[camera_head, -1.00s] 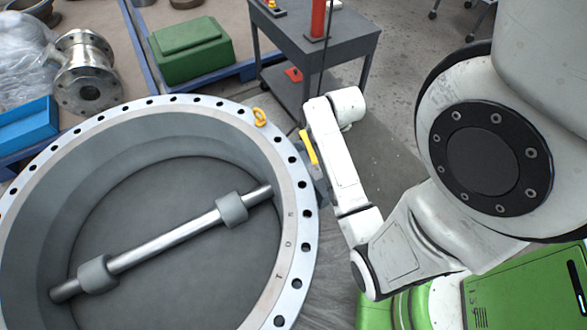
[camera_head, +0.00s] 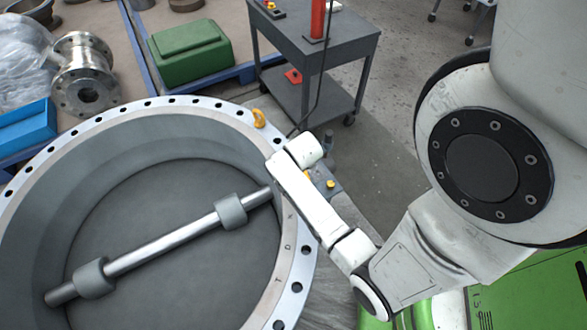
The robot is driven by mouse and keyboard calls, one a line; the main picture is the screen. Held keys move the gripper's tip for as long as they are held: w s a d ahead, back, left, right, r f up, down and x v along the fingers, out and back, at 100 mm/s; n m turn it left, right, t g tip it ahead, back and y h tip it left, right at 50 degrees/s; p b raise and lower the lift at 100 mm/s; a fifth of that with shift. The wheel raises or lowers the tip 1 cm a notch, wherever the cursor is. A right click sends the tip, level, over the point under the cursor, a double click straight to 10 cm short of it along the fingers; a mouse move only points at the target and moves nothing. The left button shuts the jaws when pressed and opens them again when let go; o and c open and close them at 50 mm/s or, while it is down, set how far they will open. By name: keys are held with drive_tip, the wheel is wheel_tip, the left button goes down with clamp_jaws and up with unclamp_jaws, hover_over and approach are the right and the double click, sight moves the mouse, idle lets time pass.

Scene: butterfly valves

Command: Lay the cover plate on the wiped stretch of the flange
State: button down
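The flange (camera_head: 291,265) is the pale bolt-holed rim of the big round valve body, filling the left and lower left. My arm's white end links (camera_head: 305,205) lie over its right side and hide part of the rim. My gripper's fingers are hidden behind these links. A small blue-grey piece with a yellow knob (camera_head: 330,184) shows just right of the links; I cannot tell what it is. No cover plate can be clearly made out. The wiped stretch cannot be told from the rest of the rim.
A yellow lifting eye (camera_head: 259,118) stands on the rim's far right. Inside the valve lies a shaft (camera_head: 160,247) across the disc. A grey cart (camera_head: 345,35), a green case (camera_head: 190,50) and a steel flanged pipe (camera_head: 87,75) stand behind. Floor is open right of the cart.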

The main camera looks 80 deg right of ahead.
drive_tip(key=shift+f, duration=0.1)
drive_tip(key=c, duration=0.8)
unclamp_jaws()
drive_tip(key=p+v, duration=0.2)
drive_tip(key=v, duration=1)
drive_tip(key=shift+w+a+r+n+g+y, duration=0.2)
drive_tip(key=shift+a+r+n+y, duration=0.3)
drive_tip(key=shift+a+n, duration=2.25)
drive_tip(key=shift+w+a+r+n+g+y, duration=0.2)
drive_tip(key=shift+a+n+y, duration=0.75)
drive_tip(key=shift+a, duration=3.35)
drive_tip(key=shift+w+a+r+n+g+y, duration=0.1)
drive_tip(key=shift+w+a+r+n+y, duration=0.2)
drive_tip(key=shift+a+n, duration=2.6)
drive_tip(key=shift+a+m, duration=0.65)
drive_tip(key=shift+m, duration=0.05)
